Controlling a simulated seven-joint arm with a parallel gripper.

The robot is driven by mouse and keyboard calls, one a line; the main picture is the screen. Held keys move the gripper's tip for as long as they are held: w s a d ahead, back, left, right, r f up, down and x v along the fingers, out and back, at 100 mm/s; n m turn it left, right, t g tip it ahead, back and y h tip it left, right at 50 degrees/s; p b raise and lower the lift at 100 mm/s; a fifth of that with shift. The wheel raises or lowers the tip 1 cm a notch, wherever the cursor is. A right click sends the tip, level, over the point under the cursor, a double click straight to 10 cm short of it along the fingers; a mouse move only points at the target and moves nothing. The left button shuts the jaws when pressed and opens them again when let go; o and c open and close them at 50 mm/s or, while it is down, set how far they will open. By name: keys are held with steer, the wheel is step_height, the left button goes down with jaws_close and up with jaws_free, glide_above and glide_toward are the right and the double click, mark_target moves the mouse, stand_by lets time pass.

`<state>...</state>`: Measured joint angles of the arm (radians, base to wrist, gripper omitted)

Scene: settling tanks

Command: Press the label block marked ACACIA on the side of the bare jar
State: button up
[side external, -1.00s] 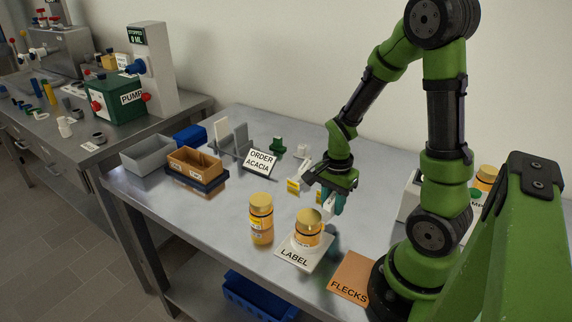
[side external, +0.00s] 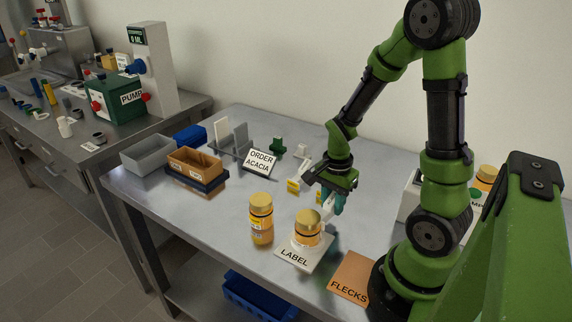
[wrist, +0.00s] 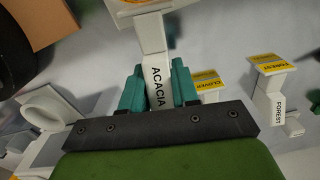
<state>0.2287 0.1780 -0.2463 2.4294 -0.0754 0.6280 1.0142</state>
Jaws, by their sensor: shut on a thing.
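My gripper (wrist: 158,88) is shut on the ACACIA label block (wrist: 157,72), a white stem with black lettering between the teal fingers. Its wider white head (wrist: 145,8) is cut off by the top edge of the wrist view. In the side view my gripper (side external: 334,202) is just behind and right of a gold-lidded amber jar (side external: 307,234), which stands upright on the white LABEL plate (side external: 296,260). A white part of the block shows beside the jar; I cannot tell whether they touch. The jar's side towards the block is hidden.
Another amber jar (side external: 261,222) with a label stands to the left. FOREST (wrist: 277,105) and CLOVER (wrist: 208,82) blocks stand near my fingers in the wrist view. The ORDER ACACIA sign (side external: 261,163) is behind, and the FLECKS mat (side external: 350,277) lies at front right.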

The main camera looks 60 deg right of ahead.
steer(key=shift+s+d, duration=0.2)
steer(key=shift+d, duration=1.15)
steer(key=shift+s+d, duration=0.2)
steer(key=shift+d, duration=1.15)
